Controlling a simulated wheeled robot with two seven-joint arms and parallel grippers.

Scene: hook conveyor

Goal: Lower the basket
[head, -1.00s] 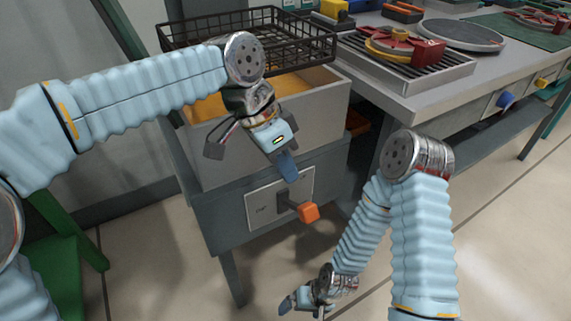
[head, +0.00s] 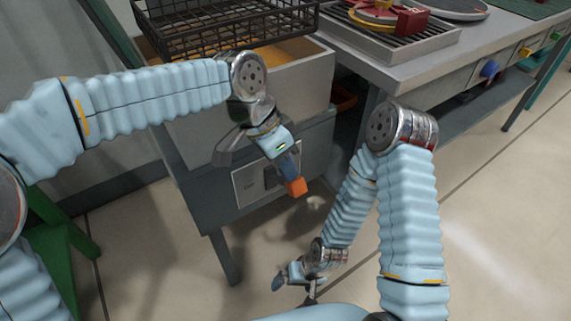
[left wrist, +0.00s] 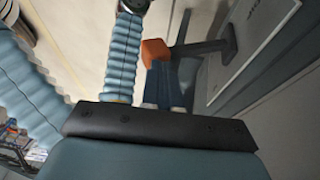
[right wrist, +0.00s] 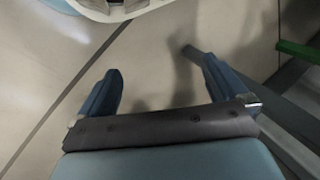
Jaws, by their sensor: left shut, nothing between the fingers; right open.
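The black wire basket (head: 225,28) is above a box with yellow-orange contents at the top of the head view. Below it, a grey control plate carries a lever with an orange handle (head: 296,187). My left gripper (head: 290,168) is shut and empty, its fingertips close to the orange handle. The left wrist view shows the handle (left wrist: 156,51) just beyond my shut fingers (left wrist: 163,82); whether they touch cannot be told. My right gripper (head: 282,279) is open and empty, low over the floor. Its spread fingers show in the right wrist view (right wrist: 163,88).
A grey workbench (head: 385,75) with a grill tray and a red and yellow part stands at the right. Green legs (head: 65,240) stand at the lower left. The floor between the lever cabinet and the workbench looks clear.

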